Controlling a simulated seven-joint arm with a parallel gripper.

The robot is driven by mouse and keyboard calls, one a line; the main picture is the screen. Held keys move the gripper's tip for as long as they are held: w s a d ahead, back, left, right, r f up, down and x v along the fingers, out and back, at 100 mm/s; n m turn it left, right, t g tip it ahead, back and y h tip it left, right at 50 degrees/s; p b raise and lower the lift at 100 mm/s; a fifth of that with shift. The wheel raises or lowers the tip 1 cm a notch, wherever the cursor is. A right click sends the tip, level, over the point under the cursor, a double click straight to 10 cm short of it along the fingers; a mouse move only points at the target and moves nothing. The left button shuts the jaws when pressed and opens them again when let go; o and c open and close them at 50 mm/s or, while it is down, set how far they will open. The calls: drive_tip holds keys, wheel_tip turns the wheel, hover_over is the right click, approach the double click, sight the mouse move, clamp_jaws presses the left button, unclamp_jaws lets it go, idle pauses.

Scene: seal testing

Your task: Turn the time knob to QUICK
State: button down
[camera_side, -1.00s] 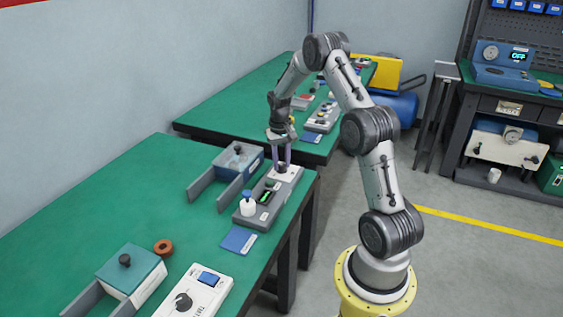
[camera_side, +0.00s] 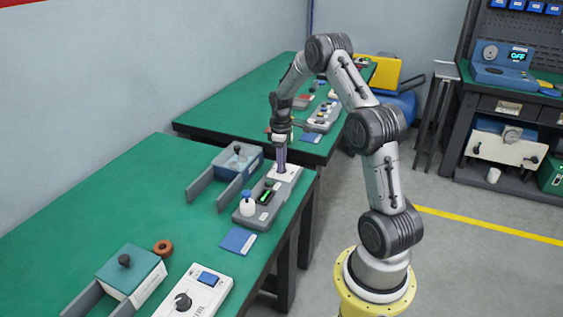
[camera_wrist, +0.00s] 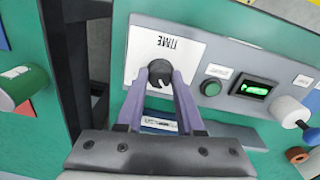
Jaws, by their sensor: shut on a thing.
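The time knob (camera_wrist: 159,71) is a dark round knob on a white plate (camera_wrist: 140,50) marked TIME, seen upside down in the wrist view. A small light mark shows near its lower edge. My gripper (camera_wrist: 160,77) has its purple fingers on either side of the knob and is shut on it. In the side view my gripper (camera_side: 281,166) points straight down at the far end of the grey test unit (camera_side: 252,217), and the fingers hide the knob there. I cannot read a QUICK label or tell which setting the knob points at.
The unit has a green button (camera_wrist: 212,88), a lit green display (camera_wrist: 255,90) and a white cylinder (camera_side: 247,206). A blue card (camera_side: 239,240) lies in front. The green table (camera_side: 90,215) is clear at left.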

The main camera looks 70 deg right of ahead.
drive_tip(key=shift+r+n, duration=0.1)
drive_tip(key=shift+n, duration=1.6)
drive_tip(key=c, duration=0.5)
unclamp_jaws()
drive_tip(key=shift+c, duration=0.2)
wheel_tip(320, 180, up, 14)
drive_tip(key=shift+a, duration=0.2)
